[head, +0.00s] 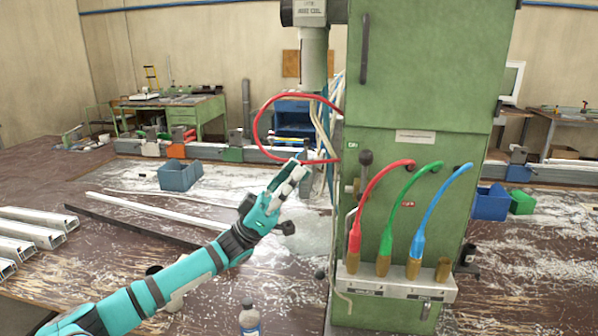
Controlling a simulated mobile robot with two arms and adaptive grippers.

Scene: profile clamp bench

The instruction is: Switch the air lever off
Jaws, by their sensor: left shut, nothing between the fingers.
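A lever with a dark ball knob (366,158) stands upright on the lower front of the green machine cabinet (425,75), near its left edge. Small labels sit beside it, too small to read. I take it to be the air lever. My left gripper (297,168) is shut and empty, in the air left of the cabinet and pointing up and to the right. It is apart from the lever, which lies to its right in the picture. My right gripper is not in view.
Red (384,178), green (417,192) and blue (443,205) hoses hang below and right of the lever, above a grey holder (400,286). A red cable (256,122) loops just above my left gripper. A bottle (249,319) stands at the bottom.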

